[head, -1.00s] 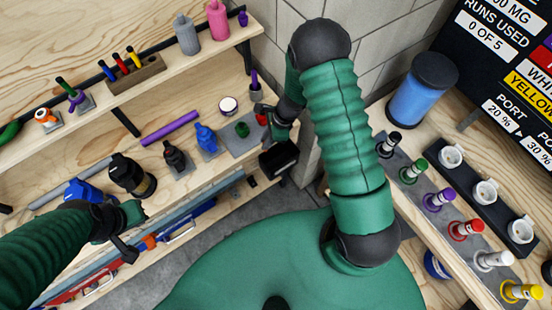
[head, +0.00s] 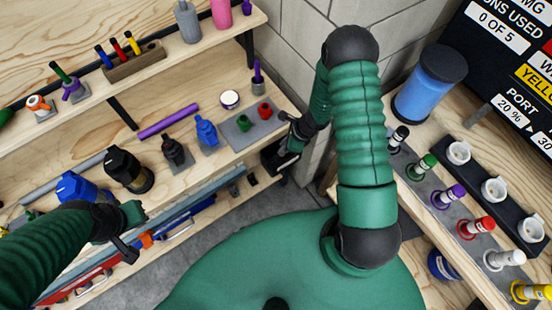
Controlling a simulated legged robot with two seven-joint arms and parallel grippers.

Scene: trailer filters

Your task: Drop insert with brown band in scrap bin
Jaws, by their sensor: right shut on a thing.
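My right gripper (head: 288,144) is past the right end of the left bench, at a black open box (head: 272,163) that looks like the scrap bin. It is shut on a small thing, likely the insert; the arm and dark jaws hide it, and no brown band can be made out. My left gripper (head: 128,230) hangs in front of the left bench, low in the picture. Whether its jaws are apart is unclear, and I see nothing held in it.
A grey plate (head: 238,136) holds a green piece (head: 243,122) and a red piece (head: 265,111). Dark and blue bottles and a purple rod (head: 168,121) share that bench. The right bench has a row of colour-banded pieces (head: 448,197) and a blue canister (head: 428,85).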

